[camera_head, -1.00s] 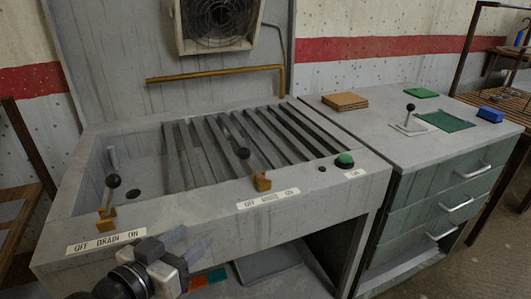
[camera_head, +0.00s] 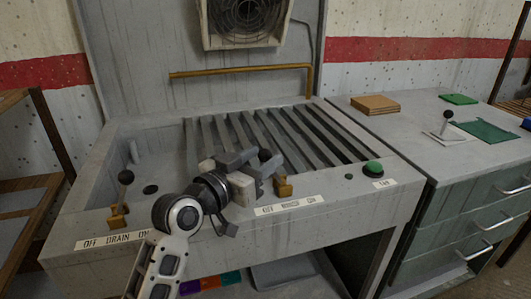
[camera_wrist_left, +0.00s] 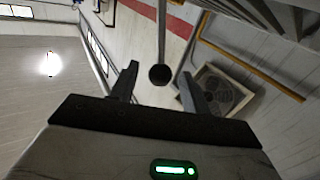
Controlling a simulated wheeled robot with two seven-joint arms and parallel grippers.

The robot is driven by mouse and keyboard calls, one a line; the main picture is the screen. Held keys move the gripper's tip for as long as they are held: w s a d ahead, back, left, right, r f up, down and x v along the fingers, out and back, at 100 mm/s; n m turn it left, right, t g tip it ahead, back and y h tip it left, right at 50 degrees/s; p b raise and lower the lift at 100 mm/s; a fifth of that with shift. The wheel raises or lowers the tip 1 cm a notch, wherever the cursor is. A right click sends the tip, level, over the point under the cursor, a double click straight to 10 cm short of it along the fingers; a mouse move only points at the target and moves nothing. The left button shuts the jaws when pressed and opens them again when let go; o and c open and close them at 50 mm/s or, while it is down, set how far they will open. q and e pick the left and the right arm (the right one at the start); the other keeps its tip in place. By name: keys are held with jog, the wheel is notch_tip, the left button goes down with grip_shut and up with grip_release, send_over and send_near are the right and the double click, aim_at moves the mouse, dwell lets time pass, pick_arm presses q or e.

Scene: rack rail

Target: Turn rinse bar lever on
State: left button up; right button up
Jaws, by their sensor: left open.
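The rinse lever has a black ball knob (camera_head: 265,155) and a brass base (camera_head: 283,187) on the front edge of the sink unit, behind an OFF–ON label (camera_head: 290,206). My left gripper (camera_head: 256,162) is open at the knob, its fingers partly hiding the lever shaft in the head view. In the left wrist view the knob (camera_wrist_left: 160,75) on its thin rod shows between the two open fingertips, with a gap on each side. The fingers are not closed on it. My right gripper is not in view.
The drain lever (camera_head: 126,178) stands left of my arm, near its OFF DRAIN ON label (camera_head: 100,243). A green button (camera_head: 373,167) is to the right. The slatted rack (camera_head: 220,135) lies behind, below a brass pipe (camera_head: 240,70).

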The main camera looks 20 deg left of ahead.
pick_arm(q)
jog(key=shift+x, duration=1.05)
